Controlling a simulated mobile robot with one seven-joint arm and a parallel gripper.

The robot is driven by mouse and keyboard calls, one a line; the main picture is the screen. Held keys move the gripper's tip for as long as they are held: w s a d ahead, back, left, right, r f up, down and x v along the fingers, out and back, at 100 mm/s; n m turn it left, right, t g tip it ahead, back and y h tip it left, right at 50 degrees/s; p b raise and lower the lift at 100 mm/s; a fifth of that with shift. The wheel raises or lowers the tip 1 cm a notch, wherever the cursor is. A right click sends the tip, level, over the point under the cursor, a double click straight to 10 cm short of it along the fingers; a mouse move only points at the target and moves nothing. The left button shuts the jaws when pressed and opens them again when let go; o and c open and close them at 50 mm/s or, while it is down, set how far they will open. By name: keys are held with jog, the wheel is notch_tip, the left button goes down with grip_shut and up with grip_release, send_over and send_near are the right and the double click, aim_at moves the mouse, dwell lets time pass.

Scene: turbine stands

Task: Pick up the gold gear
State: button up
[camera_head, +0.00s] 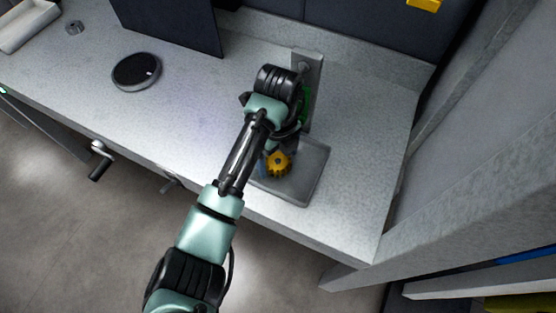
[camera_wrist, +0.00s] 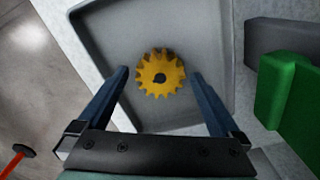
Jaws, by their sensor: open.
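The gold gear (camera_head: 278,163) lies in a grey tray (camera_head: 312,180) near the front edge of the counter. In the wrist view the gear (camera_wrist: 160,74) is a toothed yellow disc with a dark centre hole, with bare tray floor (camera_wrist: 195,30) around it. My gripper (camera_wrist: 162,72) is open, and its two blue fingers point toward the gear, one to each side of it in the picture. I cannot tell the remaining height between fingertips and gear. In the head view my arm hides part of the tray and most of the gripper.
A green part (camera_wrist: 290,95) and a grey block (camera_wrist: 278,38) stand just right of the tray in the wrist view. In the head view a dark round disc (camera_head: 136,71) and a dark upright panel (camera_head: 175,20) are to the left. The counter's right part (camera_head: 365,130) is clear.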

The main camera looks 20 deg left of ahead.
aim_at(278, 161)
grip_shut()
dwell(0.3)
notch_tip(278, 161, up, 10)
jog(key=p, duration=0.1)
jog(key=shift+p, duration=0.35)
dwell(0.3)
jog(key=c, duration=0.5)
grip_release()
jog(key=shift+c, duration=0.2)
grip_shut()
